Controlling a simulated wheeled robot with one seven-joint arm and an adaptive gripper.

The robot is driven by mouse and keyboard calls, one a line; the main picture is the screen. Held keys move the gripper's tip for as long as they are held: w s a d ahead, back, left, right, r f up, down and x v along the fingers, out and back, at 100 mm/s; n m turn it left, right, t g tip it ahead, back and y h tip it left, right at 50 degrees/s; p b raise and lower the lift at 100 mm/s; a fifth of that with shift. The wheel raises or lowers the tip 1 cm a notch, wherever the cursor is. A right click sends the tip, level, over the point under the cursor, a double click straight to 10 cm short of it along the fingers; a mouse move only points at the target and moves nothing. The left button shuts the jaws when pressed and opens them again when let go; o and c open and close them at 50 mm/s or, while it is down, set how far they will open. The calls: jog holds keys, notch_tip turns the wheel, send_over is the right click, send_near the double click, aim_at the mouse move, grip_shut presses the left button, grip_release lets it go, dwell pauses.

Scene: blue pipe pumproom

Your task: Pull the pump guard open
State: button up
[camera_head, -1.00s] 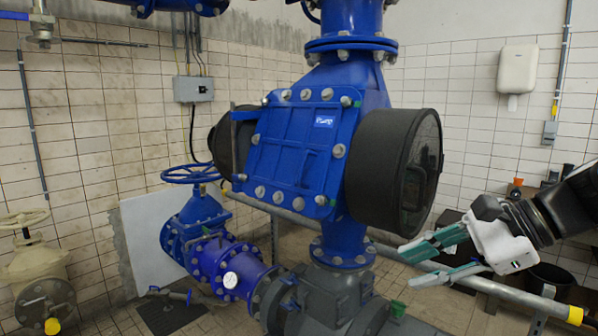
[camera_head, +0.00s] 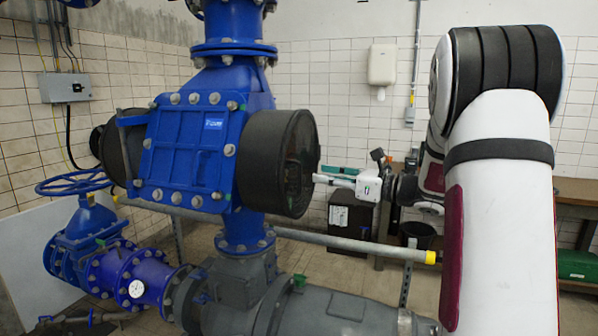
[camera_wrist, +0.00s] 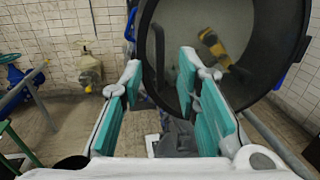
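A blue pump housing stands left of centre in the head view, with a bolted blue front panel (camera_head: 187,150) labelled near its top right. A short black drum (camera_head: 262,165) sticks out from its right side. I cannot tell which part is the pump guard. My gripper (camera_head: 322,178) is just right of the drum's round end face, pointing left at it. In the wrist view the drum's dark rim (camera_wrist: 281,75) and glassy face fill the top, beyond my open, empty fingers (camera_wrist: 160,75). Contact between fingertips and drum cannot be made out.
A grey rail with a yellow end (camera_head: 430,257) runs below my gripper. A blue handwheel (camera_head: 72,183) and valve are at the left. Grey pipework (camera_head: 345,308) lies below the pump. A dark box (camera_head: 352,212) and a bench (camera_head: 575,190) stand behind on the right.

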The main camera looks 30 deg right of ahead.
aim_at(300, 172)
jog(key=p+x, duration=0.1)
jog(key=x, duration=0.7)
grip_shut()
